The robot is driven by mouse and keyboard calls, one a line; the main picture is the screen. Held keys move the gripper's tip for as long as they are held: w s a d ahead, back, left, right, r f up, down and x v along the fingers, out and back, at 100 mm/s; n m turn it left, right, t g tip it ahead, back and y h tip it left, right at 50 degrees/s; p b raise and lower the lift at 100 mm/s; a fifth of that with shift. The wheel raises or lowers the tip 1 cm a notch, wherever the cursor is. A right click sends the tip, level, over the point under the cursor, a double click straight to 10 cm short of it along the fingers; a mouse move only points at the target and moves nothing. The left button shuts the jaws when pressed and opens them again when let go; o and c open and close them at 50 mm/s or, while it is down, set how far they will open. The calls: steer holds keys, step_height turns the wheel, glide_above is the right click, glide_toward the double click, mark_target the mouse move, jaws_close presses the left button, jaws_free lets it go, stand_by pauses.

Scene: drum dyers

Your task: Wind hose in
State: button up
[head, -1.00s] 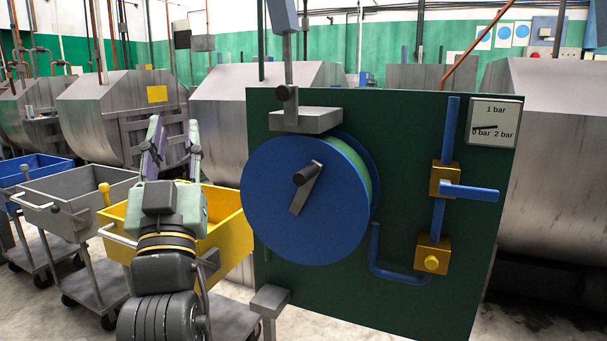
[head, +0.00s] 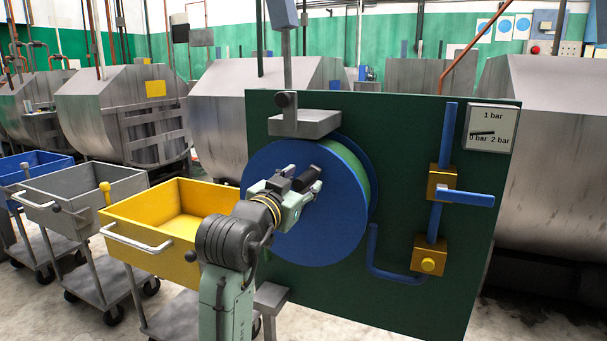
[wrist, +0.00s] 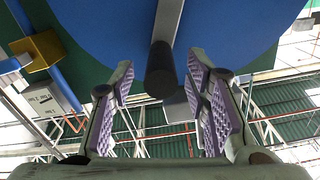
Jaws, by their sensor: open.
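The hose reel shows as a large blue disc (head: 335,225) on a dark green panel (head: 400,130). Green hose (head: 361,172) shows as a band behind the disc's right edge. The reel's crank has a dark cylindrical handle (head: 307,178). My gripper (head: 304,193) is in front of the disc at this handle. In the wrist view, the handle (wrist: 160,72) stands between the two open, purple-padded fingers of my gripper (wrist: 160,84), with a gap on each side. The grey crank arm (wrist: 168,20) runs up from it. In the head view my gripper hides most of the crank arm.
A blue valve lever (head: 465,196) sticks out right on a blue pipe with yellow blocks. A gauge (head: 492,129) has its needle near 0 bar. A grey bracket (head: 305,123) sits above the reel. A yellow cart (head: 150,240) stands close on the left.

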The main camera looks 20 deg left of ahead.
steer(key=shift+w, duration=1.05)
jaws_close()
